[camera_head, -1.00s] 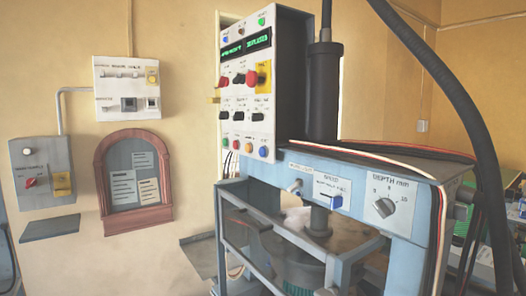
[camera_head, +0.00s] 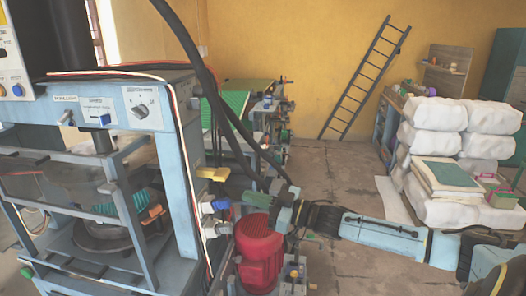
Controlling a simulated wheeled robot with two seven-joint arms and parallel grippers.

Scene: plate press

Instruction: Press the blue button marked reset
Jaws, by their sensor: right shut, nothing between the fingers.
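A round blue button (camera_head: 17,90) sits at the bottom of the white control panel (camera_head: 10,60), cut off by the left picture edge. Any lettering by it is too small to read. A square blue switch (camera_head: 104,119) is on the pale blue press front, right of the panel. My right gripper (camera_head: 273,196) reaches in from the right on its pale blue arm. It is shut and empty, in front of the press's right side near the red motor, well away from the panel. My left gripper is out of view.
A depth dial (camera_head: 140,110) is on the press front. A red motor (camera_head: 260,250) stands low beside the press. White sacks (camera_head: 435,145) are stacked at right; the floor between is open.

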